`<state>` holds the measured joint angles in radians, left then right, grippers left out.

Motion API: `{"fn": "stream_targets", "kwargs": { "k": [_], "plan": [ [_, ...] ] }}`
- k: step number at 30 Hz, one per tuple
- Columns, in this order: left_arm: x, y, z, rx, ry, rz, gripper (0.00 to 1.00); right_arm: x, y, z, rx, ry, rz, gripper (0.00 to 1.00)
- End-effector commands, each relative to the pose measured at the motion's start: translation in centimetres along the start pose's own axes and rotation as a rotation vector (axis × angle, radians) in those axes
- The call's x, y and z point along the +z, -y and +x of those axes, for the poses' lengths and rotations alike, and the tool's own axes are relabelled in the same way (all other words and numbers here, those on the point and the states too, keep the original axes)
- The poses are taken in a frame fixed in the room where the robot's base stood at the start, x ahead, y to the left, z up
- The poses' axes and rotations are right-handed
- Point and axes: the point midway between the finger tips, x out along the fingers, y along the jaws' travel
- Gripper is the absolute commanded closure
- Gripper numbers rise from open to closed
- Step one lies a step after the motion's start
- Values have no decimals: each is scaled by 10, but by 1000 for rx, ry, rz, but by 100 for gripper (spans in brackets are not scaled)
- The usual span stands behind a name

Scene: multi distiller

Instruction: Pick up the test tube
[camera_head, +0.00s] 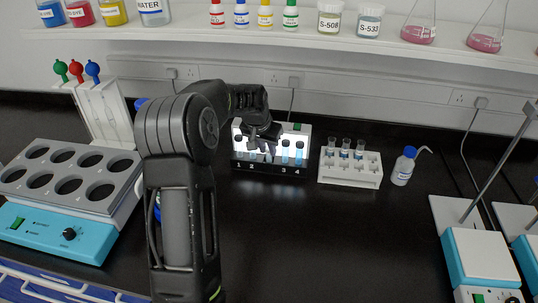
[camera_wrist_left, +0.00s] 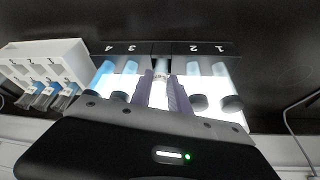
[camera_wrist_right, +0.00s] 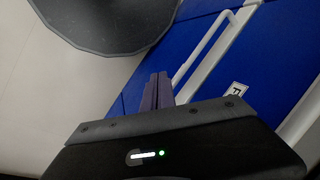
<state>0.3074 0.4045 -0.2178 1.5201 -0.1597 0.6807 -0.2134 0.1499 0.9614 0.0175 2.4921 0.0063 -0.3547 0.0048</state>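Capped test tubes with blue liquid stand in a backlit black rack (camera_head: 272,170) numbered along its front, in the middle of the bench. My left gripper (camera_head: 262,140) reaches down over the left-middle part of this rack. In the left wrist view the purple fingers of my left gripper (camera_wrist_left: 162,88) are narrowly apart, with a pale test tube (camera_wrist_left: 161,68) between them; its top is hidden. Black-capped tubes (camera_wrist_left: 125,76) stand on either side. My right gripper (camera_wrist_right: 160,90) shows only in its wrist view, its fingers together and empty.
A white rack (camera_head: 350,180) with several small tubes and a wash bottle (camera_head: 404,166) stand right of the lit rack. A blue heating block (camera_head: 65,205) is at the left, stirrers (camera_head: 482,258) at the right. A shelf (camera_head: 300,38) runs above. The front middle bench is clear.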

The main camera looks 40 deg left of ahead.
Motion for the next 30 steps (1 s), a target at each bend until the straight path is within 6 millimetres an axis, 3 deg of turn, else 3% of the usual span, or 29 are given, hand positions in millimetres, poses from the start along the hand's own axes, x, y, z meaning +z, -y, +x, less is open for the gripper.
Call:
{"fn": "stream_targets", "kwargs": {
  "k": [7, 23, 30],
  "plan": [
    [0, 0, 0, 0, 0, 0, 100, 0, 0, 0, 0, 0, 0, 100],
    [-1, 0, -2, 0, -1, 0, 100, 0, 0, -1, 0, 0, 0, 100],
    [-7, 0, -15, 0, -2, 0, 100, 1, 3, -9, 2, 2, 2, 100]
  ]
}}
